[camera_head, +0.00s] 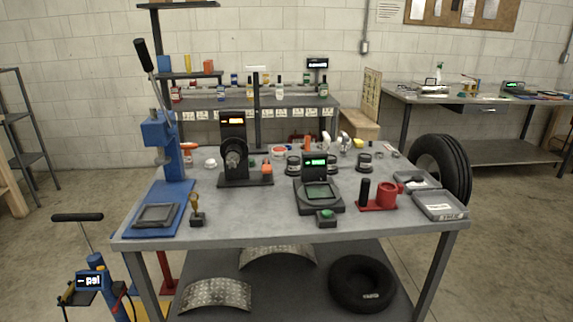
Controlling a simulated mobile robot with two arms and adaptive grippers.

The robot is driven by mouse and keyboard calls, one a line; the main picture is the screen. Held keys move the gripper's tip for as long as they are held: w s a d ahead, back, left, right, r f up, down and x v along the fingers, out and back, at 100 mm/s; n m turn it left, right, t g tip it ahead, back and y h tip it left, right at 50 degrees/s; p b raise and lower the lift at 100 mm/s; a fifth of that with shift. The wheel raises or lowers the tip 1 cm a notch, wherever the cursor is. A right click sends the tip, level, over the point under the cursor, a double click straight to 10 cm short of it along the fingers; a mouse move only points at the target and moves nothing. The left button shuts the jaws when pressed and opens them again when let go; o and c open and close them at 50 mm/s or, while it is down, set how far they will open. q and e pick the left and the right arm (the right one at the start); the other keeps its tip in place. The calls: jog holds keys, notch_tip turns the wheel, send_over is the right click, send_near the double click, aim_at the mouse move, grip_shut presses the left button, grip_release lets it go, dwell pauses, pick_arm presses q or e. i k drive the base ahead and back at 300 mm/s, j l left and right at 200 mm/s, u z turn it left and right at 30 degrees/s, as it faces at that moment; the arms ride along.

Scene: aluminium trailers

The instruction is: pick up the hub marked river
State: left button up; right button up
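No marking reading "river" is legible, so I cannot tell which part is that hub. Several small dark round parts with pale bands, possibly hubs, stand toward the back of the grey workbench (270,215). One round part (293,163) is left of the black device with a green display (318,192). Another round part (364,162) is to its right. A third round part (334,164) is partly hidden behind that device. Neither of my grippers is in view.
A blue lever press (161,135) stands at the bench's left. A black machine with an orange display (234,150) is left of centre. A red fixture (386,195) and grey trays (439,205) are at right. A tyre (441,165) stands behind. The front edge is mostly clear.

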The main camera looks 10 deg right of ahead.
aim_at(332, 170)
jog(key=l+u, duration=0.3)
jog(key=l, duration=0.5)
jog(key=l+u, duration=0.3)
jog(key=l, duration=0.5)
jog(key=l+u, duration=0.3)
jog(key=l, duration=0.45)
jog(key=k, duration=0.05)
